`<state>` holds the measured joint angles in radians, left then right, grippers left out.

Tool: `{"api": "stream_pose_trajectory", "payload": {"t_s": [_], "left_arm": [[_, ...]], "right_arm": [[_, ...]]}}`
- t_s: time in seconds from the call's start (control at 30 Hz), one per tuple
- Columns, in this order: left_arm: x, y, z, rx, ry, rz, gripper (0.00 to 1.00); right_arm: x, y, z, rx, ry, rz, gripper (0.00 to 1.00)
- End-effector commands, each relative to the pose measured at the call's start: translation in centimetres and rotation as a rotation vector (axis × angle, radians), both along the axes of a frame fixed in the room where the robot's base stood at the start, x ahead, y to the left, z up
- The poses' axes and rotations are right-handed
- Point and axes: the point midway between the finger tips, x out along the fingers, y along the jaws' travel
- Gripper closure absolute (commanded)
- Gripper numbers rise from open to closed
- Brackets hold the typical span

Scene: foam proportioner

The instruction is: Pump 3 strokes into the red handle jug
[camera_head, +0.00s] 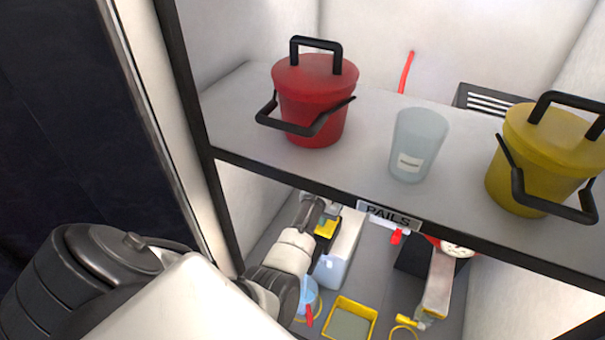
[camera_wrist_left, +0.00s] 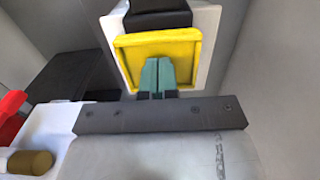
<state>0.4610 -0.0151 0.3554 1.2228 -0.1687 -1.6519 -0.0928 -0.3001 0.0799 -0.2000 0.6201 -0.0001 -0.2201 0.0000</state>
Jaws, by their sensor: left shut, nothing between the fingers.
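My left arm reaches from the lower left into the space under the shelf. My left gripper (camera_head: 318,212) is at a white dispenser (camera_head: 343,248) with a yellow and black part (camera_head: 326,228). In the left wrist view, the green fingertips (camera_wrist_left: 157,77) are shut and empty, in front of the yellow square plate (camera_wrist_left: 160,50) on the white body. I cannot tell whether they touch it. A clear bluish jug (camera_head: 306,292) with a red handle (camera_head: 309,316) stands below the dispenser, partly hidden by my arm. My right gripper is out of view.
The upper shelf, labelled PAILS (camera_head: 388,216), holds a red pail (camera_head: 312,105), a clear beaker (camera_head: 416,145) and a yellow pail (camera_head: 540,160). Its front edge is above my arm. A yellow-rimmed tray (camera_head: 351,303) and another dispenser (camera_head: 438,285) stand below, to the right.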

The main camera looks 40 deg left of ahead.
Motion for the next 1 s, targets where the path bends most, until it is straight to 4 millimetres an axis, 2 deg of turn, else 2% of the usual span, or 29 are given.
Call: {"api": "stream_pose_trajectory", "payload": {"t_s": [0.17,0.57,1.0], "left_arm": [[-0.1,-0.1,0.0,-0.002,0.004,0.0,1.0],[-0.1,0.0,2.5,-0.001,0.005,0.0,1.0],[0.0,0.0,5.3,0.0,0.001,0.0,1.0]], "right_arm": [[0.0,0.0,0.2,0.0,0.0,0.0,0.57],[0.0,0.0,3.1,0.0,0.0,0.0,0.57],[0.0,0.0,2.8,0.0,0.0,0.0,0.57]]}}
